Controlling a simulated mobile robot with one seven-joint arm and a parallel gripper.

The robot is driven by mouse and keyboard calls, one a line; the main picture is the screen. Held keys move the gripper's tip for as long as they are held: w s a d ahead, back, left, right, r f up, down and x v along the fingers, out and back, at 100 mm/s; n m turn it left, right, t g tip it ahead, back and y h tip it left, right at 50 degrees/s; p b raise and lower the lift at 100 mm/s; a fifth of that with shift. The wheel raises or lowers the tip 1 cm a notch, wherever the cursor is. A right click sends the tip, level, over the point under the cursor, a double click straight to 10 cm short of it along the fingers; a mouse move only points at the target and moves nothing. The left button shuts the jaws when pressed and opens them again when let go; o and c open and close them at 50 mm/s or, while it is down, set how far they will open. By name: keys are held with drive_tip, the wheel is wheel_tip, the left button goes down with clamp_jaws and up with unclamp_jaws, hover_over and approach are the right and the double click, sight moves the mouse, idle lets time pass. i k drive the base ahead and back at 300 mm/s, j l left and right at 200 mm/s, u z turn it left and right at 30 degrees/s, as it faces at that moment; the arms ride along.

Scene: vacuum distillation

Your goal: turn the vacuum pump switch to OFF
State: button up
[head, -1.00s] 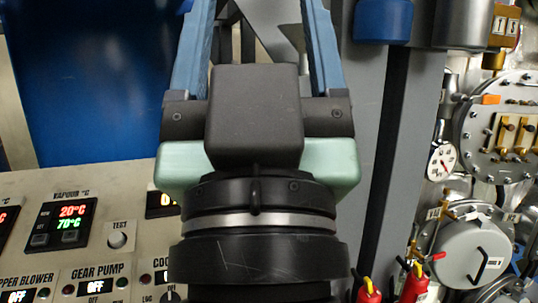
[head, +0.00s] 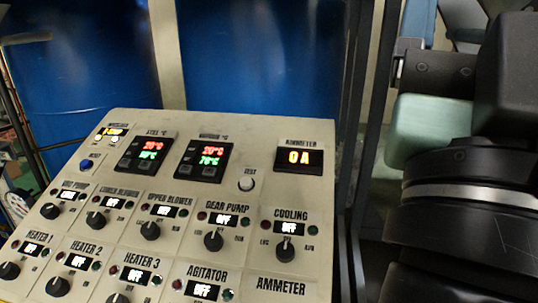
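The control panel (head: 140,215) stands at the left and centre, tilted toward me. At its left edge is a switch labelled as a pump, its first word hard to read, with a black knob (head: 50,211) and a small lit display (head: 68,195) that seems to read OFF. I take it for the vacuum pump switch; its exact pointer direction is too small to tell. My gripper (head: 430,75) is at the right edge, well to the right of the panel and touching nothing visible. Its fingertips are out of the picture, so its opening is hidden.
Similar knobs sit close by, including the lower blower (head: 96,220), upper blower (head: 150,230), gear pump (head: 214,241) and cooling (head: 284,251). The ammeter (head: 299,159) reads 0 A. Blue drums (head: 260,70) stand behind, with dark posts (head: 362,110) right of the panel.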

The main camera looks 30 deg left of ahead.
sight(49, 211)
drive_tip(key=k+j+u, duration=0.25)
drive_tip(key=j, duration=0.3)
drive_tip(key=j+u, duration=0.2)
drive_tip(key=j, duration=0.3)
drive_tip(key=j+u, duration=0.15)
drive_tip(key=j, duration=0.25)
drive_tip(key=i+j+u, duration=0.15)
drive_tip(key=j, duration=0.25)
drive_tip(key=i+j+u, duration=0.15)
drive_tip(key=j, duration=0.25)
drive_tip(key=i+j+u, duration=0.15)
drive_tip(key=j, duration=0.2)
